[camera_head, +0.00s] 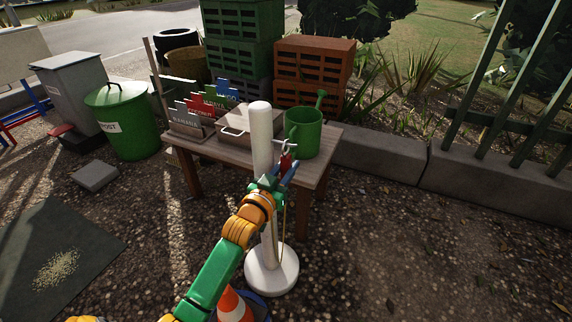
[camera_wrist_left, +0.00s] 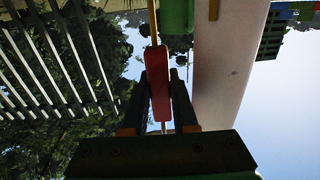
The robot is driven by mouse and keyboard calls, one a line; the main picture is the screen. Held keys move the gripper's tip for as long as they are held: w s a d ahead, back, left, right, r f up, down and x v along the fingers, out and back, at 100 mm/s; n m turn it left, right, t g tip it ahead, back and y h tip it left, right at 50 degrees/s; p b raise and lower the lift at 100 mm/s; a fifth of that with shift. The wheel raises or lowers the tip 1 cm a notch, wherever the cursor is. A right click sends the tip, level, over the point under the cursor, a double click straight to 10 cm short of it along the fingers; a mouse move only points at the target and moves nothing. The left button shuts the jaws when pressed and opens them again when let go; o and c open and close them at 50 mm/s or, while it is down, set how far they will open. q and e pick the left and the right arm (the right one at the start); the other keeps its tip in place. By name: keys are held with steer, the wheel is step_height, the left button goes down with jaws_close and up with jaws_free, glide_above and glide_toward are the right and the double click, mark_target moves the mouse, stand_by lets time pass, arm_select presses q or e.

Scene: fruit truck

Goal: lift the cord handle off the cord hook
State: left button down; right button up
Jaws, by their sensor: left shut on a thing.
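The red cord handle (camera_head: 286,162) is near the top of the white post (camera_head: 261,135), on its right side. The metal cord hook (camera_head: 291,147) sticks out from the post just above the handle. I cannot tell whether the handle still touches the hook. My left gripper (camera_head: 284,171) is shut on the handle. In the left wrist view the red handle (camera_wrist_left: 157,88) stands between the two fingers, with a thin cord (camera_wrist_left: 152,22) running from its end. In the head view a yellowish cord hangs down beside the post. My right gripper is not in view.
A wooden table (camera_head: 318,170) behind the post carries a green watering can (camera_head: 303,132), a box and name signs. An orange cone (camera_head: 233,304) stands by the post's round white base (camera_head: 272,271). A green bin (camera_head: 123,122) is at the left. The ground at the right is clear.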

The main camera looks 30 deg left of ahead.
arm_select(q)
steer(key=shift+r+p, duration=0.5)
steer(key=shift+p, duration=0.1)
steer(key=shift+d, duration=0.1)
